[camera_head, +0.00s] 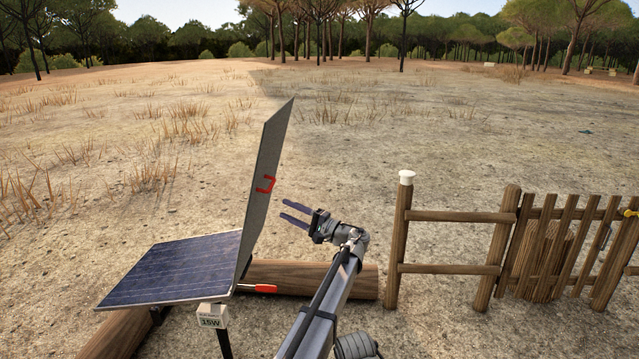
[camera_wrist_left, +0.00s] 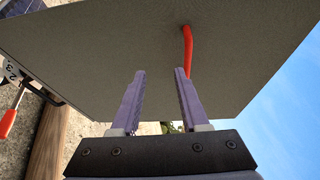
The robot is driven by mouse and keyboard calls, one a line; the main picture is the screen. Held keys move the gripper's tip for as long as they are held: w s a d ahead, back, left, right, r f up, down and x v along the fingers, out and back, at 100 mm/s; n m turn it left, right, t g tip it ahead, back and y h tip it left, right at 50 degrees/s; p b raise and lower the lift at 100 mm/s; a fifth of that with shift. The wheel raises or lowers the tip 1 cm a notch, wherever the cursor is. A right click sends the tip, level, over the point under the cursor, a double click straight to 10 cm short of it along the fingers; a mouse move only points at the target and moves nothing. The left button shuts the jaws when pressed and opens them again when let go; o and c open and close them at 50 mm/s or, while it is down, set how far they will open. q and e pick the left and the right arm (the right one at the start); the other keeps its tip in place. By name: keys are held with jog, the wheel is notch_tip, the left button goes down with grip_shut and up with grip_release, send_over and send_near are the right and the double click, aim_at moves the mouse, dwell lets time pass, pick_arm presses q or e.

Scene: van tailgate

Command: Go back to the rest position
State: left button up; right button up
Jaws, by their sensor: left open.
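My left gripper (camera_head: 284,209) is open and empty, its two purple fingers pointing left towards the raised panel (camera_head: 262,185). The panel stands steeply tilted, its grey back facing the gripper. In the left wrist view the open fingers (camera_wrist_left: 160,75) point at the grey panel (camera_wrist_left: 110,50), and the red handle (camera_wrist_left: 187,45) shows just past the right finger, not between the fingers. A gap seems to lie between fingers and handle. My right gripper is not in view.
A flat blue solar panel (camera_head: 175,268) joins the raised panel at its lower edge. A box marked 15W (camera_head: 212,317) and a red lever (camera_head: 260,288) sit below. A log (camera_head: 330,279) lies behind my arm. A wooden fence (camera_head: 455,216) stands right. Open ground lies beyond.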

pick_arm(q)
jog(key=s+a+f+n+g+h, duration=0.2)
jog(key=s+a+f+g+h, duration=0.25)
jog(key=s+a+f, duration=0.7)
jog(key=s+f+n+g+h, duration=0.2)
jog(key=s+f+h, duration=0.5)
jog(key=s+f, duration=0.5)
jog(key=s+d+f+n+h, duration=0.1)
jog(key=s+d+h, duration=0.25)
jog(key=s, duration=0.35)
jog(key=s+d+f+n+h, duration=0.1)
jog(key=s+d+f+h, duration=0.2)
jog(key=s, duration=0.5)
jog(key=s+d+r+m+g, duration=0.1)
jog(key=s+d, duration=0.4)
jog(key=d, duration=0.7)
jog(key=m+g, duration=0.1)
jog(key=m, duration=0.1)
jog(key=shift+s+d+r+m+y, duration=0.25)
jog(key=shift+s+d+m+y, duration=0.15)
